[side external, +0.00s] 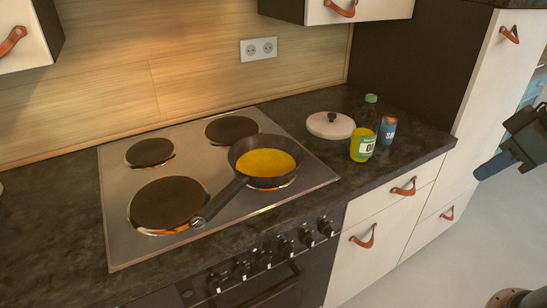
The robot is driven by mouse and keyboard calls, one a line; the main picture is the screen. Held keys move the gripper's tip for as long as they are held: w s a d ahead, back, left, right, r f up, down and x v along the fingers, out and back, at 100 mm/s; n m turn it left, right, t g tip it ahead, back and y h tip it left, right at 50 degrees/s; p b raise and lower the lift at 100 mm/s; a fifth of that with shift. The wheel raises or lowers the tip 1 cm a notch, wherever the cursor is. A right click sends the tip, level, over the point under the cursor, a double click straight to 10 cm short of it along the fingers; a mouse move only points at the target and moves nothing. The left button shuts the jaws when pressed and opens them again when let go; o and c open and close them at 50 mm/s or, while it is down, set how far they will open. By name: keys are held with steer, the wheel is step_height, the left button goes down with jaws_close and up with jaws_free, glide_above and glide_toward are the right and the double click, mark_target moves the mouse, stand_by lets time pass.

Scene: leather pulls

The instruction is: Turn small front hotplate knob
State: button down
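A row of several black knobs (264,259) runs along the oven's dark front panel, below the counter edge. Their markings are too small to read, so I cannot tell which knob belongs to which hotplate. The steel hob (120,240) has a large front left hotplate (168,203), a smaller back left hotplate (150,152) and a back right hotplate (232,130). A dark pan (243,150) with yellow contents covers the front right hotplate. My gripper (492,165) is partly visible at the right edge, well away from the knobs; its finger opening cannot be made out.
The pan's handle (220,202) points front left over the hob. Drawers with leather pulls (362,237) are right of the oven. The floor (440,260) before them looks clear.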

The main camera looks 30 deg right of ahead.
mark_target(328, 232)
steer(key=w+d+f+n+g+y, duration=0.1)
steer(key=w+f+n+g+y, duration=0.15)
steer(key=w+f, duration=1)
steer(key=w+d+f+m+t+y, duration=0.1)
steer(key=w+f, duration=0.2)
steer(key=f, duration=0.4)
steer(key=w+d+f+y, duration=0.2)
steer(key=w+f, duration=0.2)
steer(key=f, duration=0.3)
steer(key=shift+d+f+m+t, duration=0.3)
steer(key=shift+f+m+t, duration=0.05)
steer(key=shift+f, duration=0.05)
steer(key=w+a+f, duration=0.3)
steer(key=a+f, duration=0.5)
steer(key=shift+w+a, duration=0.35)
steer(key=shift+a, duration=0.05)
